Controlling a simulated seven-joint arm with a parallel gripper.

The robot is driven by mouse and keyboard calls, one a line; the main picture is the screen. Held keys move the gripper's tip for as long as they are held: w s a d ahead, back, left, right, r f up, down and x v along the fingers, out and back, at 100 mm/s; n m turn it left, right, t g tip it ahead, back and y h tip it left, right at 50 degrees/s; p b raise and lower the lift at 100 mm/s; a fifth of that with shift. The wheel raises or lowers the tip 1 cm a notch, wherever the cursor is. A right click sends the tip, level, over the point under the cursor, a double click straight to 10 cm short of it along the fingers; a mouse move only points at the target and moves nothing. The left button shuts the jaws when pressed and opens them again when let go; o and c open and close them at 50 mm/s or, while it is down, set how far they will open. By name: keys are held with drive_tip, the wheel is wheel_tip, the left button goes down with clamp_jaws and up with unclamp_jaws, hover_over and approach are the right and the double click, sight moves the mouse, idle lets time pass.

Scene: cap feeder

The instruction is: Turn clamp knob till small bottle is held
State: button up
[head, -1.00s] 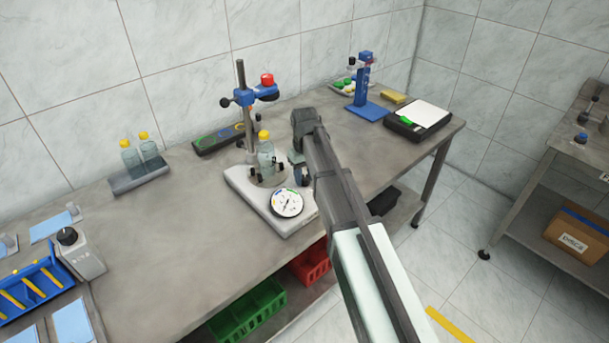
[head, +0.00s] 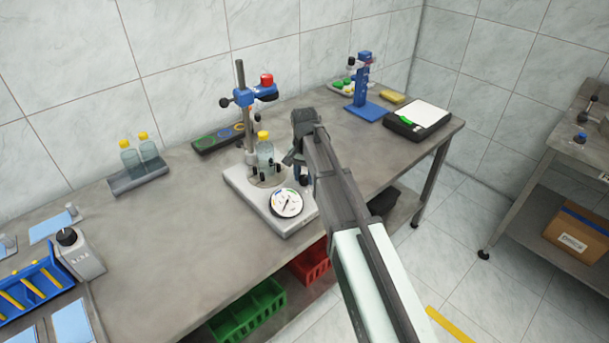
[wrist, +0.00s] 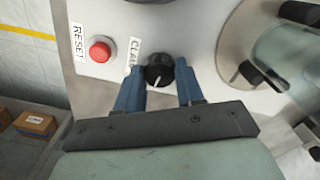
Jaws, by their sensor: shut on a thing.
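The small bottle (head: 265,155), clear with a yellow cap, stands upright on the round plate of the white clamp base (head: 238,184). Part of its clear body shows at the right in the wrist view (wrist: 283,48). Black clamp pads (wrist: 250,73) are beside it; I cannot tell whether they touch it. The black clamp knob (wrist: 159,70), with a white pointer line, sits beside a partly hidden label. My gripper (wrist: 160,82) has its blue fingers on either side of the knob and is shut on it. In the head view my gripper (head: 299,172) hides the knob.
A red RESET button (wrist: 100,50) is left of the knob. A round dial (head: 287,203) is on the base front. A post carries a blue head (head: 250,95) above the bottle. Two more bottles stand in a tray (head: 140,178) at left.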

sight(305, 176)
drive_tip(key=shift+m, duration=0.7)
drive_tip(key=o, duration=1)
drive_tip(key=shift+o, duration=0.2)
wheel_tip(305, 176, up, 14)
drive_tip(key=shift+d+f, duration=0.15)
